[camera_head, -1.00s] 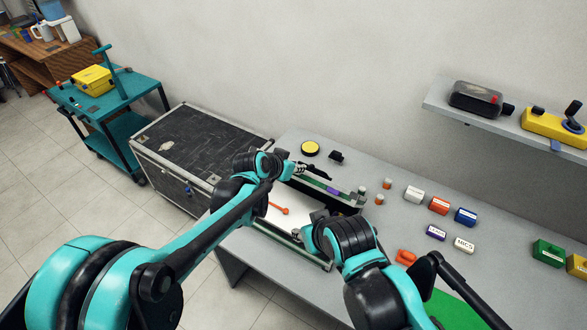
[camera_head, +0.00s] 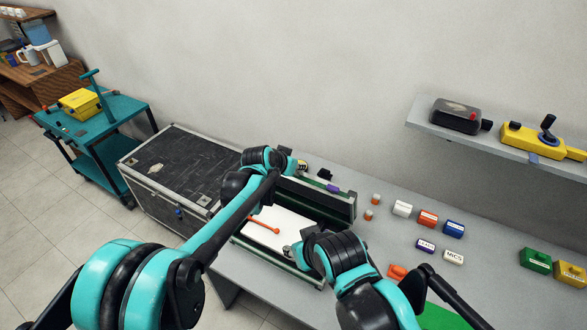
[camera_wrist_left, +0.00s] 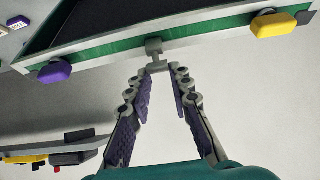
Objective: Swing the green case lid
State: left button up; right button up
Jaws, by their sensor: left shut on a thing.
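The green case lid (camera_head: 345,206) stands raised along the back of the open case, with a purple latch (camera_head: 333,188) on its rim. In the left wrist view, the lid's green rim (camera_wrist_left: 120,52) crosses the top, with a purple latch and a yellow latch. My left gripper (camera_wrist_left: 157,68) has its fingertips closed on a small grey tab (camera_wrist_left: 153,47) on that rim. A white panel (camera_head: 272,232) with an orange tool (camera_head: 262,226) lies in the case. My right gripper (camera_head: 291,252) is at the case's front edge; its fingers are too small to judge.
The grey table right of the case holds two small orange-topped pieces, several coloured labelled blocks (camera_head: 428,218) and a green mat (camera_head: 447,315). A black trunk (camera_head: 178,168) stands left. A wall shelf (camera_head: 490,140) holds a black box and a yellow controller.

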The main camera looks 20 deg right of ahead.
pick_arm(q)
jog(key=shift+r, duration=0.1)
jog(key=shift+w+d+r, duration=0.2)
jog(key=shift+w+d, duration=0.15)
jog(key=shift+d, duration=0.1)
jog(key=shift+w+d+r, duration=0.15)
jog(key=shift+w+d, duration=0.2)
jog(key=shift+d, duration=0.1)
jog(key=o, duration=1)
